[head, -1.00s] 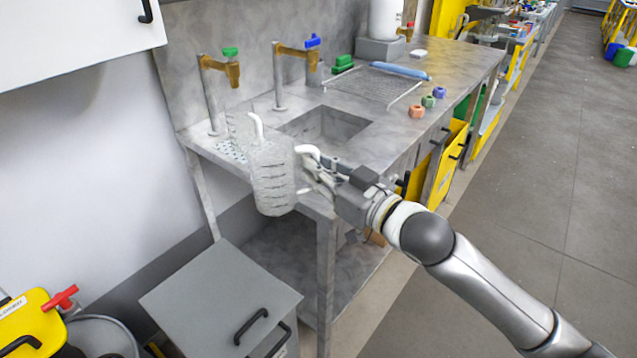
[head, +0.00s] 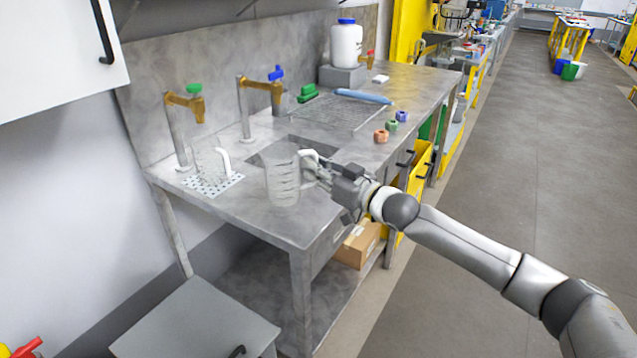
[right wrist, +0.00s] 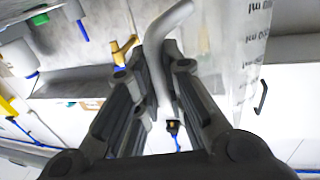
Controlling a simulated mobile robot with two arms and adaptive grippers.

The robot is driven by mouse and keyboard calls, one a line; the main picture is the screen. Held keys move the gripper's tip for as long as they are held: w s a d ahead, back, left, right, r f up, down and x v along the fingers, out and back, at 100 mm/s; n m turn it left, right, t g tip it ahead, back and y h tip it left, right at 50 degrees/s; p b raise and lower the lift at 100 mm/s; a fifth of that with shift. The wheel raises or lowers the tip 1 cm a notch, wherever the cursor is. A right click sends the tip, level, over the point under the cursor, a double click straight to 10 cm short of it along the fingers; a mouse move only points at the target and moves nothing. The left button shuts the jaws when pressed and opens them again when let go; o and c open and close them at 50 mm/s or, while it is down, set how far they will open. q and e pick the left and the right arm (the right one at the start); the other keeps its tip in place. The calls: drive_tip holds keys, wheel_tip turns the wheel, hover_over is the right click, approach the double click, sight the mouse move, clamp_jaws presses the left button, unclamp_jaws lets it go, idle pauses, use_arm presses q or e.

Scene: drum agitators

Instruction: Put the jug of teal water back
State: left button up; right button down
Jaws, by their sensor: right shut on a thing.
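A clear jug (head: 283,184) with dark graduation marks and a white handle (head: 308,158) is at the sink counter's front edge, in front of the sink. It looks upright; no teal colour shows in it. My right gripper (head: 318,173) is shut on its handle from the right. In the right wrist view the handle (right wrist: 158,50) passes between the fingers (right wrist: 150,78), and the marked jug wall (right wrist: 238,60) is at right. I cannot tell whether its base touches the counter. A second clear jug (head: 208,164) stands on a perforated mat (head: 215,188) at the left. My left gripper is out of view.
A green-handled tap (head: 190,100) rises behind the second jug, and a blue-handled tap (head: 264,88) by the sink (head: 270,152). Small coloured nuts (head: 381,136) lie at right on the counter (head: 245,207). A white bottle (head: 346,45) stands at the back. A grey cabinet (head: 200,325) is below left.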

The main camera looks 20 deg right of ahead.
drive_tip(key=f, duration=0.1)
drive_tip(key=w+f, duration=0.1)
drive_tip(key=f, duration=0.1)
drive_tip(key=d+f, duration=0.1)
drive_tip(key=f, duration=0.1)
drive_tip(key=shift+w+f, duration=0.15)
drive_tip(key=shift+w, duration=0.2)
drive_tip(key=shift+f, duration=0.2)
drive_tip(key=c, duration=1.5)
unclamp_jaws()
drive_tip(key=shift+r, duration=0.1)
